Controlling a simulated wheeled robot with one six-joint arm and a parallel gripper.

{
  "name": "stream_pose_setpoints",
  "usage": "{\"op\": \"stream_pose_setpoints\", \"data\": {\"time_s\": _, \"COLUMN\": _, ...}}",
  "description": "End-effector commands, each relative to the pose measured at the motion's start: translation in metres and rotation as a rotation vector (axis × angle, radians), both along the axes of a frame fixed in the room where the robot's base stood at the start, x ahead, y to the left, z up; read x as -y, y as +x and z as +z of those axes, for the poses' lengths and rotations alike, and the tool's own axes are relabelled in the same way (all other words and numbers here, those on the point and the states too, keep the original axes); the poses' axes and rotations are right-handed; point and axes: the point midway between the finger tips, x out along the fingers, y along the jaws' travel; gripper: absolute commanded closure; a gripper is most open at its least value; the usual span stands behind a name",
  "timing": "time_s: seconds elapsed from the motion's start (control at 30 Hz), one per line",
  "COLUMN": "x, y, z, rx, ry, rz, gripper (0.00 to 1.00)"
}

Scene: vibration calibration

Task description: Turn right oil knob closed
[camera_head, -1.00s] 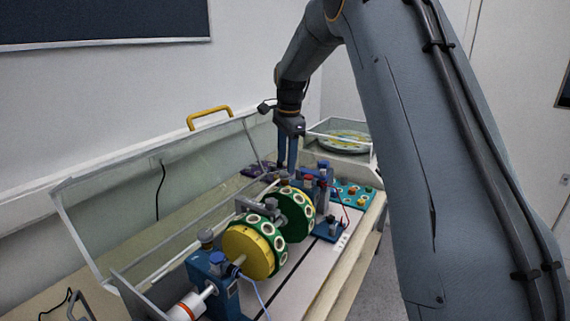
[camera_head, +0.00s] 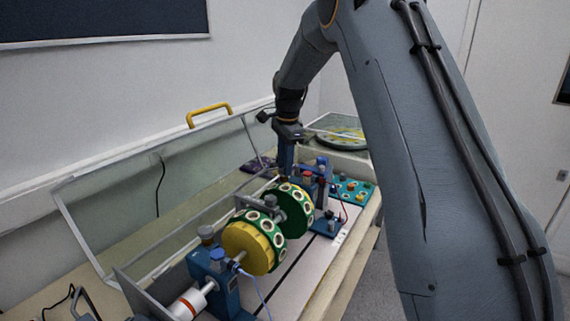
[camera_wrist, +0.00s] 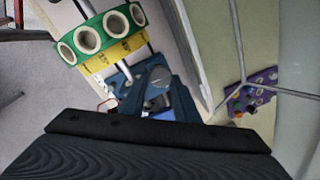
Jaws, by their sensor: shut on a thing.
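The right oil knob (camera_wrist: 160,76) shows in the wrist view as a round grey cap between my gripper's fingers, on the blue right bearing stand. My gripper (camera_wrist: 158,92) is shut on it and points down. In the head view my gripper (camera_head: 286,174) stands over the far right end of the rig and hides the knob there. The matching left oil knob (camera_head: 206,234) is a grey cap on the near blue bearing stand (camera_head: 216,285), apart from my gripper.
Green-and-yellow rotor discs (camera_head: 256,246) stand between the bearing stands, close to my gripper. A tilted clear cover (camera_head: 120,195) with a yellow handle (camera_head: 209,115) rises behind. A teal board with coloured knobs (camera_head: 352,190) lies to the right. A purple piece (camera_wrist: 252,95) lies at the back.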

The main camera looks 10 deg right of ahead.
Motion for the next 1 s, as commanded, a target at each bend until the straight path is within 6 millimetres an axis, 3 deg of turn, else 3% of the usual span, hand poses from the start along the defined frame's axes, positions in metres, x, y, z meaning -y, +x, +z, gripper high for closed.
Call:
{"op": "stream_pose_setpoints", "data": {"time_s": 0.37, "x": 0.0006, "y": 0.0009, "z": 0.0001, "rx": 0.0, "ry": 0.001, "rz": 0.16, "gripper": 0.94}}
{"op": "stream_pose_setpoints", "data": {"time_s": 1.0, "x": 0.002, "y": 0.0038, "z": 0.0005, "rx": 0.001, "ry": 0.0, "rz": 0.755, "gripper": 0.94}}
